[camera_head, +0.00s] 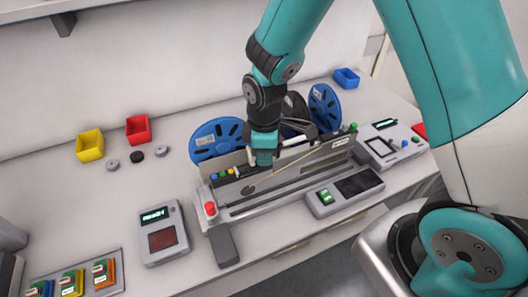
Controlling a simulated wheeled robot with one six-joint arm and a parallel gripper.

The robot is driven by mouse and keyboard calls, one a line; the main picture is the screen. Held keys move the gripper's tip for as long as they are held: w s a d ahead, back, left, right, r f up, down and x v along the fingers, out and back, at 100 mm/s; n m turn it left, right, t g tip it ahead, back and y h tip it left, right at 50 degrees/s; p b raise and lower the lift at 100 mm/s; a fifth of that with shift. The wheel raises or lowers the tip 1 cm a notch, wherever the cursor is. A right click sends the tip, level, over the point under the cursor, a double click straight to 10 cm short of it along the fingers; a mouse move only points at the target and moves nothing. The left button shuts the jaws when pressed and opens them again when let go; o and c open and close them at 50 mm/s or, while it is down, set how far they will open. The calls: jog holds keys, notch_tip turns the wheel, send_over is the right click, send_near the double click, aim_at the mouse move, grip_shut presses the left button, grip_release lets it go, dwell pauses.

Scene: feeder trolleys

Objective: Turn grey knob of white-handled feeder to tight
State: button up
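A long grey feeder assembly (282,188) lies across the middle of the bench, with blue reels (216,140) behind it. A dark oval piece (247,190) sits on its front side, at the end of a thin tan strip. I cannot tell which part is the grey knob, and no white handle stands out. My arm hides part of the feeder and reels.
A device with a lit display (162,232) stands left of the feeder. Another panel (345,190) lies in front, and one (388,144) to the right. Yellow (90,145), red (138,129) and blue (346,78) bins stand at the back.

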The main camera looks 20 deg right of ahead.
jog(key=o, duration=0.3)
jog(key=shift+o, duration=0.2)
jog(key=shift+r, duration=0.1)
notch_tip(320, 180, up, 17)
jog(key=b, duration=0.2)
jog(key=shift+r, duration=0.15)
